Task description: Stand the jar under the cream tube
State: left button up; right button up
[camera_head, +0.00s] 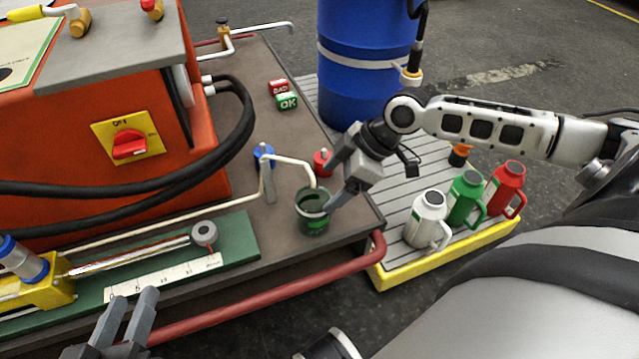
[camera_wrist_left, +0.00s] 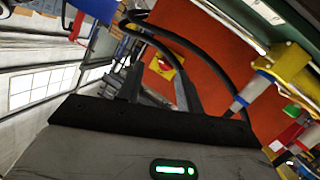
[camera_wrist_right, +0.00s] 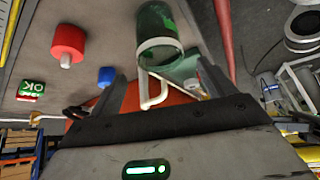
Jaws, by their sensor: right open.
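The dark green glass jar (camera_head: 313,222) stands upright on the brown bench top near its front right corner. The cream tube (camera_head: 288,160) bends over from a blue-topped post (camera_head: 265,165), and its end hangs at the jar's mouth. In the right wrist view the jar (camera_wrist_right: 155,22) lies beyond my fingertips, with the tube (camera_wrist_right: 154,103) in front of its pale rim. My right gripper (camera_head: 333,180) is open beside the jar, apart from it as far as I can see. My left gripper (camera_head: 132,308) is open and empty low at the left.
A red knob (camera_head: 322,163) stands close behind the jar. Red and green blocks (camera_head: 283,95) lie further back. A yellow-edged pallet (camera_head: 445,261) at the right carries white, green and red jugs. A blue drum (camera_head: 360,60) stands behind. A green-based gauge (camera_head: 234,245) lies to the left.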

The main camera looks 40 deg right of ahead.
pick_arm(q)
jog(key=shift+a+f+m+y+p, duration=0.2)
jog(key=shift+a+m+y+p, duration=0.15)
jog(key=shift+y+p, duration=0.25)
pick_arm(e)
jog(key=shift+v, duration=2.4)
